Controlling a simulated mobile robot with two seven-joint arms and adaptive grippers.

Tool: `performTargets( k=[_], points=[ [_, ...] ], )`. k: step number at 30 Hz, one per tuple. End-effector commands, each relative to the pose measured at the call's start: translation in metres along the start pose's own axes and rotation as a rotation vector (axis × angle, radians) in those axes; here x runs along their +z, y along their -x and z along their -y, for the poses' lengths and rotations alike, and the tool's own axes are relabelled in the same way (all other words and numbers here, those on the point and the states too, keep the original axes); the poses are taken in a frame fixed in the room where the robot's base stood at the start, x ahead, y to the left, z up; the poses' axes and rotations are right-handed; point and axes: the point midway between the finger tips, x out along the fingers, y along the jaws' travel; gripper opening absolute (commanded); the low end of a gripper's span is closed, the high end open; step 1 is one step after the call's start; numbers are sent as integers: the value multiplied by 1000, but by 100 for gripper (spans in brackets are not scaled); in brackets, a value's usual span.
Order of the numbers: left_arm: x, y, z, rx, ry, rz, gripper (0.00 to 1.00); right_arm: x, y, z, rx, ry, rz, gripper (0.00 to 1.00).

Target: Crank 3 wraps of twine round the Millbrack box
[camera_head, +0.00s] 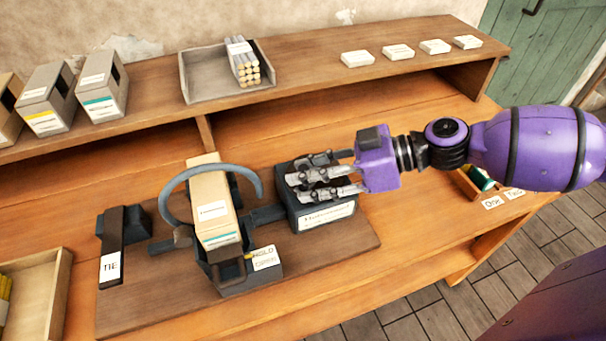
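A tan box (208,191) with white labels and a teal stripe stands tilted in the dark press, inside a grey-blue ring (175,188). Its label print is too small to read. A dark shaft (266,214) links the ring area to a dark housing (311,217) with a white label. My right gripper (301,186) is over the housing's top, its two silver fingers apart with a gap between them. I see nothing held in it, and whether it touches the housing I cannot tell. A dark lever (111,245) marked TIE stands at the left. My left gripper is out of view.
A sign reading HOLD (265,258) sits at the press front. Boxes (103,88) and a tray (190,87) of rolls stand on the back shelf (310,83), with several white blocks at its right. Another tray (52,290) is at the left edge. The board's front (330,262) is clear.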

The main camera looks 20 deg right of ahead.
Motion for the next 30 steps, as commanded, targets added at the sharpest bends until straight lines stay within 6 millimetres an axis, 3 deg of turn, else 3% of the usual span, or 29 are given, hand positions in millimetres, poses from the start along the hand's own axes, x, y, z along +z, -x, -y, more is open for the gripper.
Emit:
performTargets(
  k=[15, 24, 30],
  points=[
    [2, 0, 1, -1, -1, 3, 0, 0, -11, 0, 0, 0, 0, 35],
    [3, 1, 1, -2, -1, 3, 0, 0, -11, 0, 0, 1, 0, 0],
    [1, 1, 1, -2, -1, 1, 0, -1, -11, 0, 6, 1, 0, 0]
  ],
)
